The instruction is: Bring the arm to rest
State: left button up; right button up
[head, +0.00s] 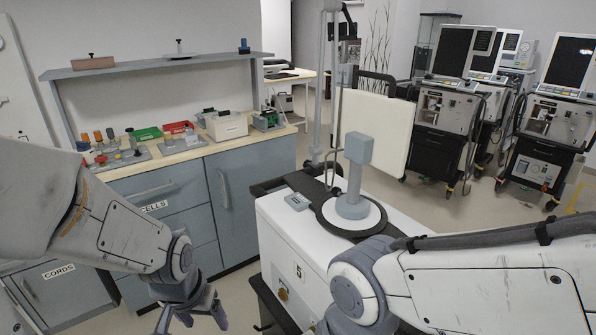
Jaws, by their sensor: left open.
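My left arm comes in from the left, bent downward. Its gripper (192,316) hangs low at the bottom edge, with its fingers spread and nothing seen between them. It is in front of the grey-blue cabinet and to the left of the white cart (290,232). My right arm reaches in from the right across the lower right, in front of the cart. Its gripper is outside the picture.
The cabinet counter (180,155) holds bottles, a green tray (147,134) and a red tray (178,127). A grey upright device (357,170) stands on the cart. Ventilators (445,115) stand at the back right, with open floor (440,210) before them.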

pick_arm(q)
jog(key=s+d+r+m+g+h+p, duration=0.1)
jog(key=s+d+r+m+p, duration=0.5)
jog(key=s+d+r, duration=0.6)
jog(key=shift+s+d+m+g, duration=0.3)
jog(key=shift+s+d+g, duration=0.15)
jog(key=shift+s+g, duration=0.3)
jog(key=shift+w+r, duration=0.1)
